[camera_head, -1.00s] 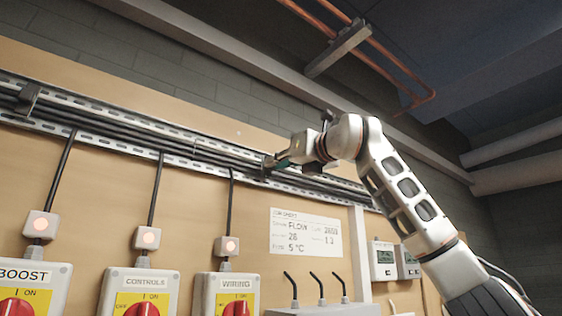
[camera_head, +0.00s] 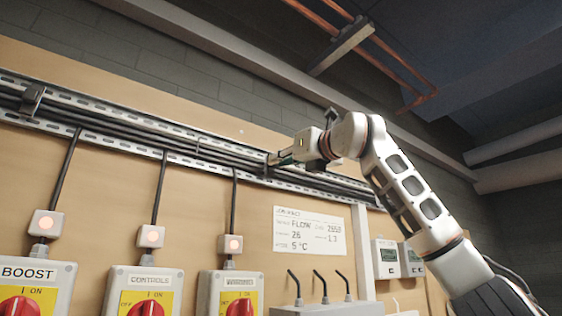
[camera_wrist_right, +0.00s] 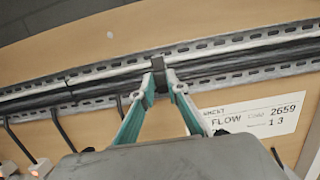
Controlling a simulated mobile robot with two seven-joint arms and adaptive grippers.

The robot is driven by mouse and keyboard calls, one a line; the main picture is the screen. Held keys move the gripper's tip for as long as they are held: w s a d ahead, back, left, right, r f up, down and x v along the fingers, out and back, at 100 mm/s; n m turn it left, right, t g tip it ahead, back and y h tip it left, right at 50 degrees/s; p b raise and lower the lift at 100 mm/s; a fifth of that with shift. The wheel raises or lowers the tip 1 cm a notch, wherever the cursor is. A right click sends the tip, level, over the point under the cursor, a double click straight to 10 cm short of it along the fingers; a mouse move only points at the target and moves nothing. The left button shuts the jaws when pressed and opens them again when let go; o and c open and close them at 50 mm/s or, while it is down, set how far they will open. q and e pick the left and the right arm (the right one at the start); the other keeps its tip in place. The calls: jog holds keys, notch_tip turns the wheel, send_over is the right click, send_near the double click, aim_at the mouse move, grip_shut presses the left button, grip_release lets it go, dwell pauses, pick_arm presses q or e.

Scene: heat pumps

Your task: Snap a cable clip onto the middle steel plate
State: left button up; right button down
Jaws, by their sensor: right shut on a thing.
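My right gripper (camera_head: 270,159) reaches in from the right to the cable run on the wall. In the right wrist view its two teal fingers (camera_wrist_right: 160,76) close around a small dark piece, which looks like the cable clip (camera_wrist_right: 161,84), at the cables. The fingers and the distance hide most of the clip, and I cannot tell whether it is seated. A bright steel strip (camera_wrist_right: 158,64) shows at the fingertips; I cannot tell whether it is the middle steel plate. Another dark clip (camera_head: 32,99) sits across the cables at far left. My left gripper is not in view.
Black cables (camera_head: 120,124) run between slotted metal rails (camera_head: 100,137). Below are isolator switches (camera_head: 147,290), a paper sheet (camera_head: 308,232), a grey box with bent black rods (camera_head: 325,306) and small display units (camera_head: 386,258). Copper pipes (camera_head: 375,55) hang overhead.

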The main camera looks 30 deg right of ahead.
jog(key=shift+w, duration=0.2)
dwell(0.7)
jog(key=shift+w, duration=0.2)
dwell(0.5)
jog(key=shift+w, duration=0.25)
dwell(0.4)
jog(key=c, duration=2.1)
grip_release()
jog(key=shift+w, duration=0.15)
